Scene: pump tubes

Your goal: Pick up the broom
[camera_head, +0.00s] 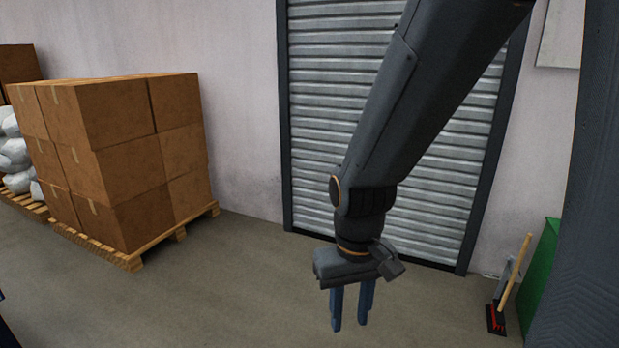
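A broom (516,271) with a light wooden handle stands at the right, near the wall and a green box. Its handle leans to the upper right, and a dark and red head (496,318) is at the floor end. A grey part shows just behind the handle; I cannot tell what it is. My gripper (350,325) hangs in the lower middle, pointing down, to the left of the broom and apart from it. Its two blue-grey fingers are spread with a gap between them, and nothing shows in the gap.
A grey roller shutter (340,120) stands behind my arm. Stacked cardboard boxes (120,150) sit on a wooden pallet (130,260) at the left, with white sacks (14,155) beyond. A green box (541,265) stands right beside the broom. The floor between pallet and broom is clear.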

